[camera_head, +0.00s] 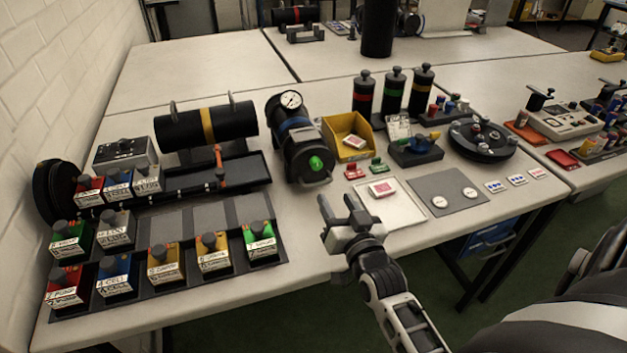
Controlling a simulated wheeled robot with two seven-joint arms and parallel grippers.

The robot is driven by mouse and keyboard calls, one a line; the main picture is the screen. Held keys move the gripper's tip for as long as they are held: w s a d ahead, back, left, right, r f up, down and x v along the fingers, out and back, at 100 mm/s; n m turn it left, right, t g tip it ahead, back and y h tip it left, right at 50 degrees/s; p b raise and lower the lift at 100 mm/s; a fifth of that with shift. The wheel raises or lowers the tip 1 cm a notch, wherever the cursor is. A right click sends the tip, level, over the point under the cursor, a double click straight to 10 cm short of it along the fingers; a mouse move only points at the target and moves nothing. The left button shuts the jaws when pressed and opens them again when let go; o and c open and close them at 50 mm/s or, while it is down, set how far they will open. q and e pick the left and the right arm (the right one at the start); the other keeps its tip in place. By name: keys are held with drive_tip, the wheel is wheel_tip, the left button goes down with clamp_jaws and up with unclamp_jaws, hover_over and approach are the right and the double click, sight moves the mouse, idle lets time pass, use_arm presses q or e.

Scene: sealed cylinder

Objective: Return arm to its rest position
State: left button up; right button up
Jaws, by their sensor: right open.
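My right gripper (343,214) is open and empty. It is over the table's front edge, left of the pale square mat (402,213) and in front of the black cylinder with a gauge (296,135). My right arm comes in from the lower right. A black cylinder with a yellow band (207,124) lies on a cradle at the left. My left gripper does not show.
A rack of labelled coloured blocks (190,268) fills the table's front left. A yellow bin (348,137), a grey mat with two round discs (447,194) and a black turntable (483,147) stand to the right. A white brick wall (60,75) bounds the left.

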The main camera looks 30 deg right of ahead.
drive_tip(key=s+a+f+n+g+y, duration=0.1)
drive_tip(key=a+g, duration=0.1)
drive_tip(key=s+a+f+n+g+y, duration=0.1)
drive_tip(key=s+a+n+g, duration=0.1)
drive_tip(key=a, duration=0.1)
drive_tip(key=s+a+f+n+g+y, duration=0.1)
drive_tip(key=s+a+g+y, duration=0.1)
drive_tip(key=shift+s+a+f, duration=0.15)
drive_tip(key=shift+s+f, duration=0.05)
drive_tip(key=shift+f, duration=0.1)
drive_tip(key=s+a+f+n+g, duration=0.15)
drive_tip(key=s+g, duration=0.25)
drive_tip(key=s, duration=0.4)
drive_tip(key=s+a+r+n+g, duration=0.1)
drive_tip(key=s+a+n+g, duration=0.2)
drive_tip(key=s, duration=0.4)
drive_tip(key=w+a+f+t+y, duration=0.2)
drive_tip(key=w+a+f+t, duration=0.2)
drive_tip(key=f, duration=0.6)
drive_tip(key=shift+w+t, duration=0.55)
drive_tip(key=shift+t, duration=0.05)
drive_tip(key=shift+a, duration=0.1)
